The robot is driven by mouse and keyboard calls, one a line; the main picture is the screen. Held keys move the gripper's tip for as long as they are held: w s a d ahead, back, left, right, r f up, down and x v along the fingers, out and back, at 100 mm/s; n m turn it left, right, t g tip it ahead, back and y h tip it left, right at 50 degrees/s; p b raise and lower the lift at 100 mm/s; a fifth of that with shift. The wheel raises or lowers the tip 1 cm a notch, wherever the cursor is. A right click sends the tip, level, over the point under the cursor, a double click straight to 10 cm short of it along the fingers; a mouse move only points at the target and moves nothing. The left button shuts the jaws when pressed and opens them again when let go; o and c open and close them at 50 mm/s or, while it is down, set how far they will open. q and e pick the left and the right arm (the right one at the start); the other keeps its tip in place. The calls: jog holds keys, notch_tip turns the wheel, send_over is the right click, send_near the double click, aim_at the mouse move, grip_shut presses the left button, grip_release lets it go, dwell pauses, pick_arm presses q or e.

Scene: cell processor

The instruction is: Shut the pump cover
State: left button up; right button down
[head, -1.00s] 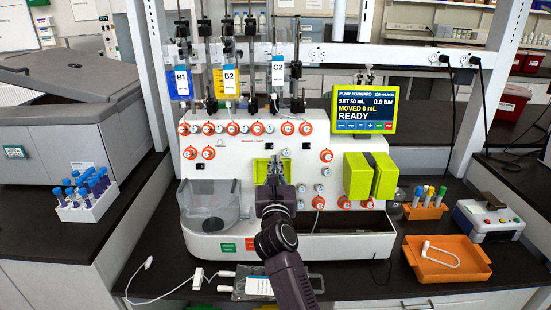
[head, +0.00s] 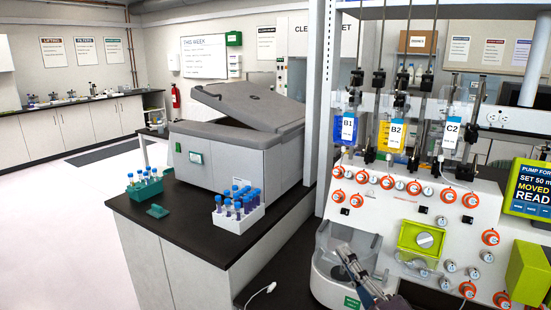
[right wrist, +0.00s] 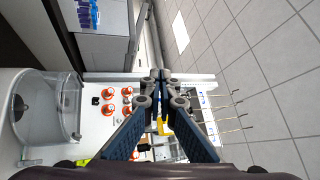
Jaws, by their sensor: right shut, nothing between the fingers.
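The pump (head: 422,240) is a lime-green square frame with a grey round rotor on the white machine's front, and its face is exposed. A clear cover (head: 414,264) juts out at its lower edge and looks open. My right gripper (head: 346,256) is left of the pump, in front of the clear round chamber (head: 330,262), apart from the cover. In the right wrist view its fingertips (right wrist: 160,75) meet with nothing between them. A sliver of lime green shows at the bottom left of that view. My left gripper is out of view.
Orange knobs (head: 387,182) and small valves surround the pump. A lime block (head: 528,272) juts out at its right. A tube rack (head: 238,222) and a grey centrifuge (head: 240,145) stand on the bench at left.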

jog(key=s+a+f+n+g, duration=0.3)
jog(key=s+f+n+g, duration=0.3)
jog(key=f, duration=0.5)
jog(key=s+a+f+n+g, duration=0.4)
jog(key=s+f, duration=0.3)
jog(key=f, duration=0.4)
jog(key=s+d+f+n+g+h, duration=0.2)
jog(key=s+d+f+g+h, duration=0.25)
jog(key=s, duration=0.45)
jog(key=s+d+f+n+g+h, duration=0.25)
jog(key=s+d+f, duration=0.25)
jog(key=s+d, duration=0.3)
notch_tip(320, 180, down, 28)
jog(key=s+r+g, duration=0.1)
jog(key=s, duration=0.1)
jog(key=s+d+f+g, duration=0.1)
jog(key=s+d+f, duration=0.2)
jog(key=s+f, duration=1.3)
jog(key=shift+s+n+h, duration=0.35)
jog(key=shift+s+h, duration=0.05)
jog(key=shift+s, duration=0.25)
